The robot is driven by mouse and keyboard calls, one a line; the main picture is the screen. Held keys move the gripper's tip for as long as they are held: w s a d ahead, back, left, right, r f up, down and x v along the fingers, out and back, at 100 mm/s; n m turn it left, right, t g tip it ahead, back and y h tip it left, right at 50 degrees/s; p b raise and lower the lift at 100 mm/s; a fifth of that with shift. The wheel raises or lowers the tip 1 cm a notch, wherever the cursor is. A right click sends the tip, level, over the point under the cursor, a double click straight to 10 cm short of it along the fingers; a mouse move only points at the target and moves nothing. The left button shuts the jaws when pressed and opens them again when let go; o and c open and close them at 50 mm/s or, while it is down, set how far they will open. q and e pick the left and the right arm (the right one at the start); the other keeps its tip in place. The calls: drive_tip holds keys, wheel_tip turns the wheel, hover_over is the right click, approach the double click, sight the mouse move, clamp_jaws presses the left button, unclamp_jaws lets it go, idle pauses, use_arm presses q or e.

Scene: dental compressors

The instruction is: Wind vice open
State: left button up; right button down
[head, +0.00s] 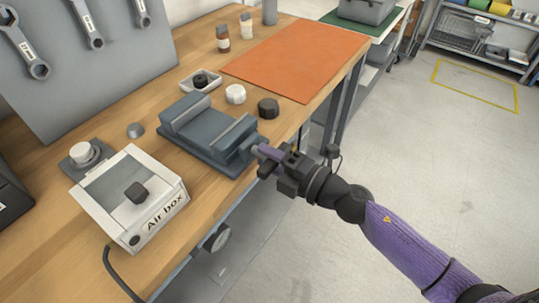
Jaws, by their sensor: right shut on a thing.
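The grey-blue vice (207,132) sits on the wooden bench near its front edge. Its two jaws stand apart with a gap between them. My right gripper (268,158) is at the vice's front end, by the screw and handle (256,148). It is shut on the handle there, and its fingers hide part of it. My right arm reaches in from the lower right. My left gripper is not in view.
A white air box (152,222) stands left of the vice on the bench (52,225). Small knobs, a white cap (235,94) and a black cap (268,108) lie behind the vice. An orange mat (300,60) is further back. The floor (430,150) at right is clear.

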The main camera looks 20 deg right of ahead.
drive_tip(key=shift+c, duration=2.4)
unclamp_jaws()
drive_tip(key=v, duration=1)
